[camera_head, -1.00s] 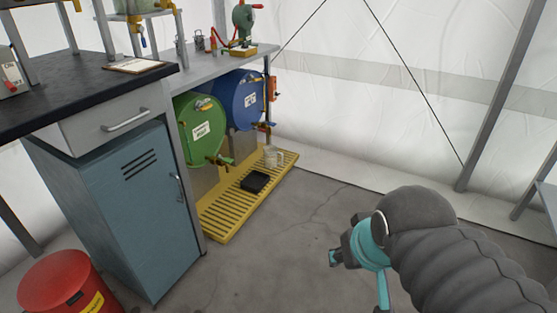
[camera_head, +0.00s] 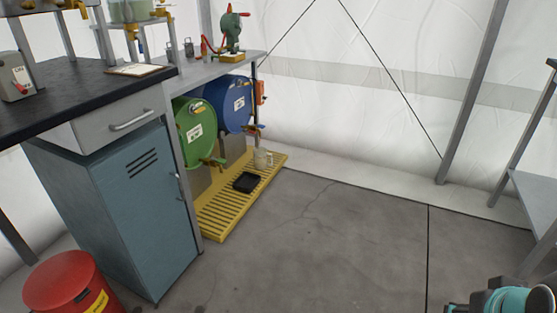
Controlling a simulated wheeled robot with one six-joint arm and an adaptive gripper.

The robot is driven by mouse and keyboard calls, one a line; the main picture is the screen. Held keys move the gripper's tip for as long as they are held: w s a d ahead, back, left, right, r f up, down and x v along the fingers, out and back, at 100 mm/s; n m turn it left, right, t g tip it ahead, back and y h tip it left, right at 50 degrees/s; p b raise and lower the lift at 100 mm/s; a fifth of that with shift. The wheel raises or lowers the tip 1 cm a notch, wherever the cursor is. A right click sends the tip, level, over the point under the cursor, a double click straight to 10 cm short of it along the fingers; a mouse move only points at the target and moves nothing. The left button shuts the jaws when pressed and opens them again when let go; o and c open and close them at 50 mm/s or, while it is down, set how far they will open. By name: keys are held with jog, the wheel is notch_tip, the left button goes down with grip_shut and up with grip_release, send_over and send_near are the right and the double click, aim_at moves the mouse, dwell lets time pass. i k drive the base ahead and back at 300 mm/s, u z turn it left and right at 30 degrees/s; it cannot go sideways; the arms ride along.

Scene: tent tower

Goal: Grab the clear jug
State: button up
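A small clear jug (camera_head: 262,158) stands upright at the far end of the yellow slatted platform (camera_head: 222,212), below the tap of the blue drum (camera_head: 232,102). My gripper (camera_head: 478,308) shows only in part at the bottom right corner, dark and teal, far from the jug. Its fingertips are cut off or too unclear to tell whether they are open or shut.
A green drum (camera_head: 192,132) and a black tray (camera_head: 245,182) are near the jug. A blue cabinet (camera_head: 150,210) and a red bin (camera_head: 66,285) stand at the left. Concrete floor (camera_head: 330,240) is clear in the middle. A grey shelf (camera_head: 535,195) stands at the right.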

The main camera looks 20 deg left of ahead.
aim_at(260, 153)
jog(key=i, duration=1.5)
jog(key=u, duration=0.6)
jog(key=i, duration=1.45)
jog(key=u, duration=1.7)
jog(key=i, duration=0.75)
jog(key=u, duration=0.5)
